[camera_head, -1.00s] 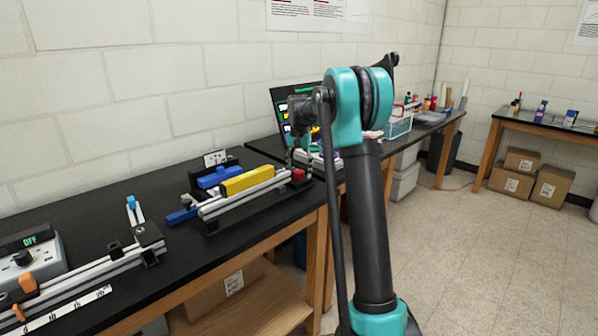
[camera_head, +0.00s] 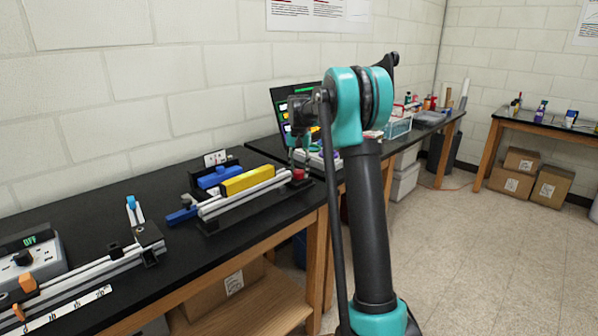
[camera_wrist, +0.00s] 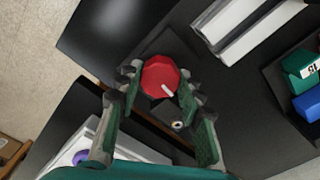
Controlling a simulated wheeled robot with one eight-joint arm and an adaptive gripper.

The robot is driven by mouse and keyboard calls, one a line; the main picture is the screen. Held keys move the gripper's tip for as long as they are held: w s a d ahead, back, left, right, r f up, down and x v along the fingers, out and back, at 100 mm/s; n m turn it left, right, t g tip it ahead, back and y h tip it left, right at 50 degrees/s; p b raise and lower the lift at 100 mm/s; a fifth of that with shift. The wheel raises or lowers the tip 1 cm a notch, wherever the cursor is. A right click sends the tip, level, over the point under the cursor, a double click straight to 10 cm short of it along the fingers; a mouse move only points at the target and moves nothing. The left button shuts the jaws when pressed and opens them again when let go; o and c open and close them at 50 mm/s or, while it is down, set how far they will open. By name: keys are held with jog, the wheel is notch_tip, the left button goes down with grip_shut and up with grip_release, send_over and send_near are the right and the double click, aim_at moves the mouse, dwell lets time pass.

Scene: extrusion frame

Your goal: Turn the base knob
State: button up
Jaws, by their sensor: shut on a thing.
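The red base knob (camera_wrist: 160,76) has a white pointer mark and sits on a dark block in the wrist view. In the head view the knob (camera_head: 299,175) is at the right end of the extrusion frame (camera_head: 245,193), partly covered. My gripper (camera_wrist: 159,84) points down at the knob, with one finger on its left side and one on its right. The fingers are shut on it. In the head view my gripper is small and partly hidden behind my arm.
A yellow block (camera_head: 246,180) and a blue block (camera_head: 214,178) lie along the frame. A grey box reading OFF (camera_head: 30,258) and another rail (camera_head: 90,270) are at the left. A monitor (camera_head: 290,105) stands behind my arm.

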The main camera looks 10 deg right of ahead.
jog(key=n, duration=1.9)
dwell(0.5)
jog(key=o, duration=1.2)
jog(key=shift+c, duration=0.2)
